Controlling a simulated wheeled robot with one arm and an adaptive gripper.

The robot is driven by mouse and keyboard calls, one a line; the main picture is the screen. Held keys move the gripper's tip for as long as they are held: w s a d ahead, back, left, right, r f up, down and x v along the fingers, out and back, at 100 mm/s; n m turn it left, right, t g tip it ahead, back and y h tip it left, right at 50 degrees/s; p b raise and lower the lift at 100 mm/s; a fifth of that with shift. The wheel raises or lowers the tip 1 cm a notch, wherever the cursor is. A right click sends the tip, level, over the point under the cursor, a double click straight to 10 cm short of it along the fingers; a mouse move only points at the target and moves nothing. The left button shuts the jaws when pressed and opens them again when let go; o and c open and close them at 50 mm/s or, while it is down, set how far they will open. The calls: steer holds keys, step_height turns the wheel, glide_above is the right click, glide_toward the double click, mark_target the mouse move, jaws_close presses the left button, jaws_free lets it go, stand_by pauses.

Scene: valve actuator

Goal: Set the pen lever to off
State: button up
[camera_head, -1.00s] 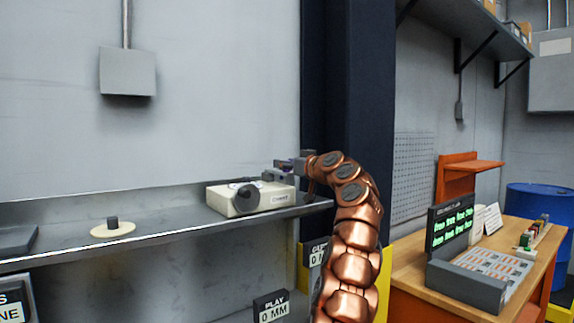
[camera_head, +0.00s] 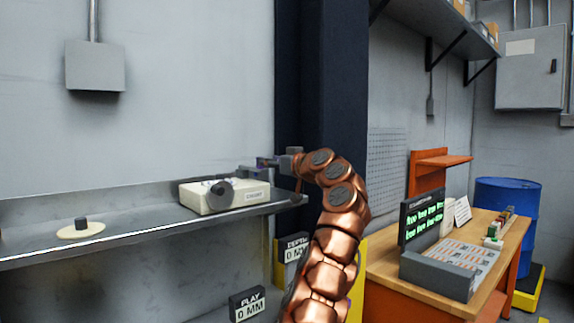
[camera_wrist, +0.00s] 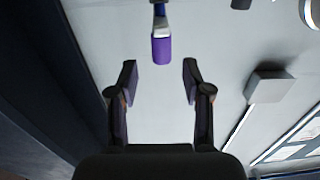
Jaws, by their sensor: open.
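A lever with a purple grip (camera_wrist: 161,49) shows at the top middle of the wrist view, on a pale stem. It lies just ahead of the gap between my fingers and slightly beyond the fingertips, apart from both. My gripper (camera_wrist: 160,82) is open with nothing between its fingers. In the head view my gripper is small, above the right end of a cream box (camera_head: 230,201) with a dark round knob (camera_head: 221,193); the lever is not clear there.
The box stands on a grey shelf (camera_head: 140,229). A pale disc with a dark peg (camera_head: 81,230) lies to its left. A dark column (camera_head: 320,90) stands behind my arm. An orange-framed bench (camera_head: 395,268) with a display is at right.

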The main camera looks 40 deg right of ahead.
steer(key=s, duration=0.6)
steer(key=shift+s, duration=0.4)
steer(key=shift+d, duration=0.2)
